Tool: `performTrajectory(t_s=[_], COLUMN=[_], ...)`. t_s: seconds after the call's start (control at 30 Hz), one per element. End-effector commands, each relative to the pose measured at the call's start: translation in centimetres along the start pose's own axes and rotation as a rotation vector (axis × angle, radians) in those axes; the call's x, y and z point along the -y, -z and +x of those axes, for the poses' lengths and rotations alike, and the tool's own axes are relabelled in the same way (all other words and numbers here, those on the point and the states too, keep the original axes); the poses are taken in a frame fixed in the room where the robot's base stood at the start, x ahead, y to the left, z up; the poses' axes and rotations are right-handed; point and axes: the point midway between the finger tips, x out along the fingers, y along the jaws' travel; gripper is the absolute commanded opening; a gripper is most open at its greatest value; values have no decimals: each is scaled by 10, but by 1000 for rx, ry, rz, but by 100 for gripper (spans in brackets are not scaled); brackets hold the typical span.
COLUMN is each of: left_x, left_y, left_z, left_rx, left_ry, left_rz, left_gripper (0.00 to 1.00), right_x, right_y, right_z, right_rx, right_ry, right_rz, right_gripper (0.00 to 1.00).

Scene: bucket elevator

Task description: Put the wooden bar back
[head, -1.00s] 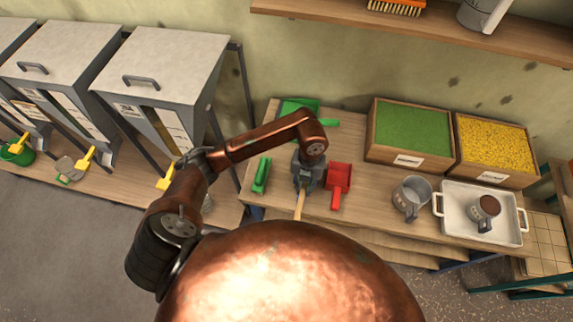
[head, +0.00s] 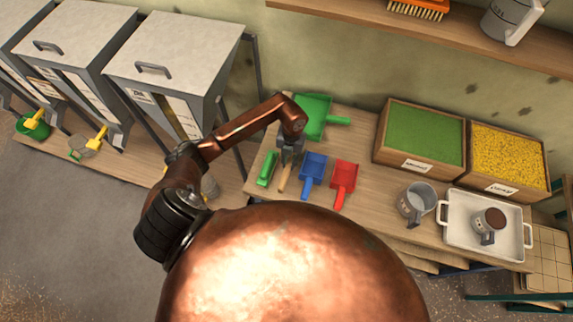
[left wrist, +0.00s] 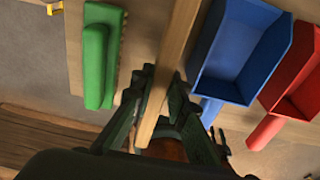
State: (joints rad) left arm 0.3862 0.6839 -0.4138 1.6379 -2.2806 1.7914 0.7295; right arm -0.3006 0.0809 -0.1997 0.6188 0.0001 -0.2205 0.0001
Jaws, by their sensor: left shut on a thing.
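The wooden bar (head: 284,180) is a slim, light stick. My left gripper (head: 289,158) is shut on it, above the table's left part, between a green brush-like block (head: 267,169) and a blue scoop (head: 313,171). In the left wrist view the bar (left wrist: 177,55) runs lengthwise between the fingers (left wrist: 161,90), with the green block (left wrist: 97,60) on its left and the blue scoop (left wrist: 240,50) on its right. I cannot tell whether the bar touches the table. My right gripper is in neither view.
A red scoop (head: 344,178) lies right of the blue one, and a green dustpan (head: 313,113) lies behind. Green and yellow filled boxes (head: 418,164), a grey jug (head: 408,206) and a white tray (head: 460,235) stand to the right. Grey hoppers (head: 180,55) stand left.

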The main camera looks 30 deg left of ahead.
Motion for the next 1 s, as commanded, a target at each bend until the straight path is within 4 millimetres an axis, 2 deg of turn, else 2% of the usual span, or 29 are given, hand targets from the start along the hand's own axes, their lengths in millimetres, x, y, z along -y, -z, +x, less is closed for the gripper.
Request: performTrajectory(t_s=[0.03,0.17,0.27,0.47,0.6,0.87,0.9,1.0], left_x=[-2,-7,-15,-13,-13,-13,-13,-13], left_y=[-3,-6,-10,-13,-14,-15,-14,-14], left_z=[3,10,20,44,47,51,50,50], left_rx=[0,-1,-2,-1,1,2,2,1], left_ry=[1,1,0,1,0,0,0,0], left_rz=[-1,-1,-3,-1,1,1,1,1], left_gripper=[0,0,0,0,0,0,17,24], right_x=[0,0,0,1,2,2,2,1], right_y=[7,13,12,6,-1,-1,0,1], right_z=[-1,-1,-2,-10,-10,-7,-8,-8], right_rx=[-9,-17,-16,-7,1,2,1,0], right_ry=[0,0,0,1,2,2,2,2], right_rz=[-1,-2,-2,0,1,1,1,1], right_gripper=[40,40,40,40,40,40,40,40])
